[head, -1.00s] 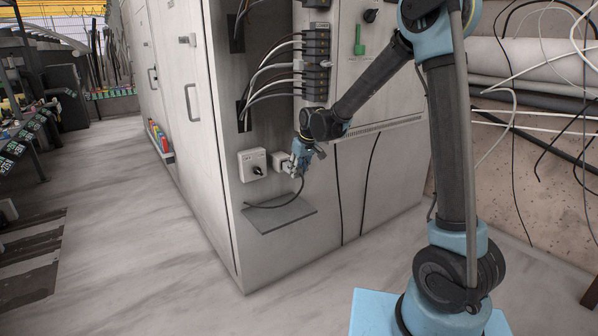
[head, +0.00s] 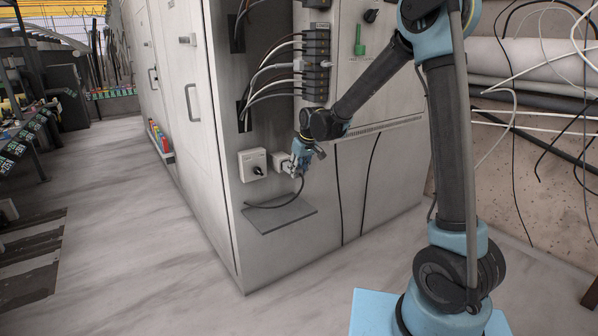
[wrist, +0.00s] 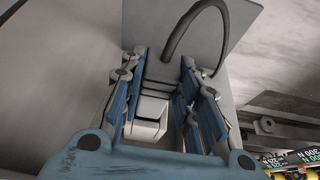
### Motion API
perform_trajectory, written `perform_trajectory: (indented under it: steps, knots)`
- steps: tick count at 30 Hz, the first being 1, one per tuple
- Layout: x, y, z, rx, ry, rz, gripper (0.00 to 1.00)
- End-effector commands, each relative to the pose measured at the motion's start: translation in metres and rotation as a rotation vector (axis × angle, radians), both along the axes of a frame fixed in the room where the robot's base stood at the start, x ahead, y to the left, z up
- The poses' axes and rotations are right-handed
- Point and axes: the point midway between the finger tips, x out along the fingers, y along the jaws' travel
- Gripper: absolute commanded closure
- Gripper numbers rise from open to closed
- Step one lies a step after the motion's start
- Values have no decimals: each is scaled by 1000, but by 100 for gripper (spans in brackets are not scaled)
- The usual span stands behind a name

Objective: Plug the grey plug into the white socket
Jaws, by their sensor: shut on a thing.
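The white socket (head: 278,161) is on the face of the grey cabinet, just left of my gripper. In the wrist view a white block that looks like the socket (wrist: 148,118) shows between the fingers. My gripper (head: 296,164) is right against the socket area; in the wrist view its blue-padded fingers (wrist: 160,85) are shut on the grey plug (wrist: 160,72). A dark cable (wrist: 178,28) curves away from the plug, and in the head view it hangs below the gripper. The plug's front end is hidden, so I cannot tell whether it is inside the socket.
A white box with a black knob (head: 253,165) is mounted left of the socket. A grey shelf plate (head: 280,214) sticks out below; the cable reaches over it. Black connectors with several cables (head: 316,65) are above. The floor (head: 140,230) in front of the cabinet is clear.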

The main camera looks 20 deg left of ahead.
Motion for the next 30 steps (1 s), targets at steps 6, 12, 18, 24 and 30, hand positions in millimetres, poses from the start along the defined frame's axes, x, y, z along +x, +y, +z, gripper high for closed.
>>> perform_trajectory:
  steps: [6, 12, 18, 24, 30]
  knots:
    - [2, 2, 0, 0, 0, 0, 100]
    - [4, 5, 0, 0, 0, 0, 100]
    - [4, 5, 0, 0, 0, 0, 100]
    - [4, 5, 0, 0, 0, 0, 100]
    - [5, 6, 0, 0, 0, 0, 100]
